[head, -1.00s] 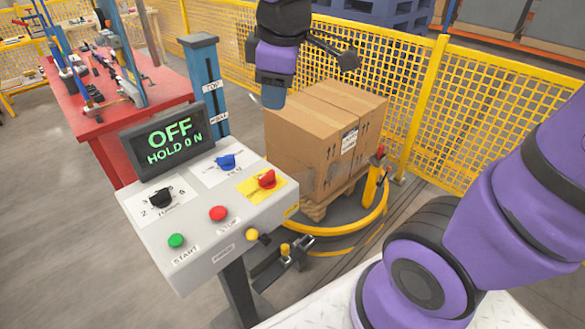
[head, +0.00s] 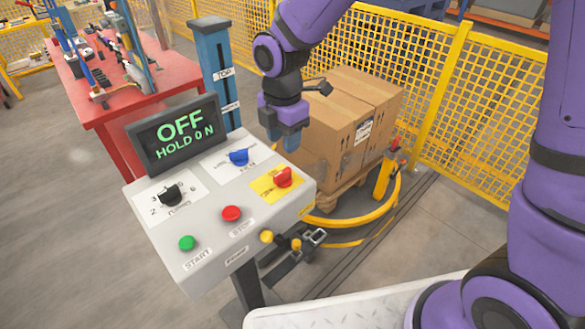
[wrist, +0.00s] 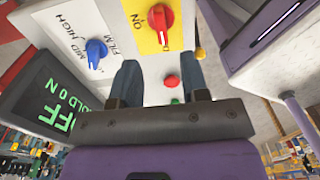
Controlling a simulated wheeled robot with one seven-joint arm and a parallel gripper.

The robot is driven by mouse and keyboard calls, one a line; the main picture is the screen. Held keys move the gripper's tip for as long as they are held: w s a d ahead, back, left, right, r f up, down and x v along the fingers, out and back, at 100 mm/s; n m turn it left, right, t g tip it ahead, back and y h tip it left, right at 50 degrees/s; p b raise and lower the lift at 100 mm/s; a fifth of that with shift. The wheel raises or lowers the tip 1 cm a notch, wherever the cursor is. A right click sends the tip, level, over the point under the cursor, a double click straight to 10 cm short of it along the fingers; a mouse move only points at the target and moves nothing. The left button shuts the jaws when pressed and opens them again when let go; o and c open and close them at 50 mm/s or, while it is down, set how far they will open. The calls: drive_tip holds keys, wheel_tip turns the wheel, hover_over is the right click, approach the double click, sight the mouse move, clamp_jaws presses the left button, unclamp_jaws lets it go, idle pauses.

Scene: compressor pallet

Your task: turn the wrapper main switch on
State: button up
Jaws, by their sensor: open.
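The control panel (head: 205,215) is a light grey sloped box on a post. The red main switch knob (head: 284,177) sits on a yellow plate at the panel's right side. It also shows in the wrist view (wrist: 155,18) beside the word ON. The display (head: 178,134) reads OFF and HOLD 0 N. My gripper (head: 282,140) is open and empty, above and just behind the red knob, apart from it. In the wrist view its two fingers (wrist: 160,85) point toward the panel, with the red knob beyond the fingertips.
A blue knob (head: 239,157), a black knob (head: 171,195), a red button (head: 231,214) and a green button (head: 187,243) share the panel. Cartons (head: 345,120) on a pallet stand behind, inside a yellow ring (head: 352,216). A blue column (head: 214,65) rises behind the display.

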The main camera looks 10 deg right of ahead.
sight(284, 170)
wheel_tip(284, 170, down, 10)
drive_tip(key=shift+f, duration=0.1)
idle(0.4)
clamp_jaws()
